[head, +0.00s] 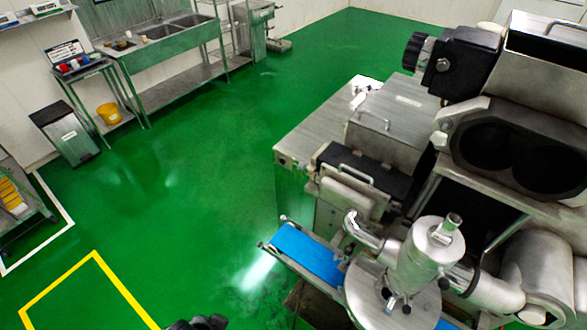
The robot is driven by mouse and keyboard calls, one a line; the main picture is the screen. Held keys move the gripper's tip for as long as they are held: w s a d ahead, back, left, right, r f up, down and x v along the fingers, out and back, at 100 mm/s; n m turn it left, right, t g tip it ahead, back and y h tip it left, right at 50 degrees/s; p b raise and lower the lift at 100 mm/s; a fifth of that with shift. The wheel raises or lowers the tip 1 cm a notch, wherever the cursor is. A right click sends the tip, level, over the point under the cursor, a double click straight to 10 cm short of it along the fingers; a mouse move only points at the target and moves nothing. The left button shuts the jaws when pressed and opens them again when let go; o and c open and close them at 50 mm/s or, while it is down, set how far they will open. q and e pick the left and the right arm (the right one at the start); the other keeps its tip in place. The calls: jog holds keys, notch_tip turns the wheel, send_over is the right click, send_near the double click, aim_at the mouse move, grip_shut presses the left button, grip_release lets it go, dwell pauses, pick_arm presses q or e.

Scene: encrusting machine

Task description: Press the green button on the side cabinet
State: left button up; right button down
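The large steel encrusting machine (400,190) fills the right side of the head view. A box-like steel cabinet (312,140) with a flat top forms its left, far side. I cannot make out a green button on any face that shows; the cabinet's faces turned away from me are hidden. A small dark part (198,323) pokes in at the bottom edge, too cut off to identify. Neither gripper can be made out in this view.
A blue conveyor belt (307,253) sticks out low from the machine's left side. Open green floor (180,200) lies left of the machine. A steel sink bench (165,50), a grey bin (65,135) and a side table with a yellow bucket (109,114) line the far left wall.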

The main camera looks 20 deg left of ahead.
pick_arm(q)
jog(key=shift+a, duration=0.1)
grip_shut()
dwell(0.5)
dwell(0.8)
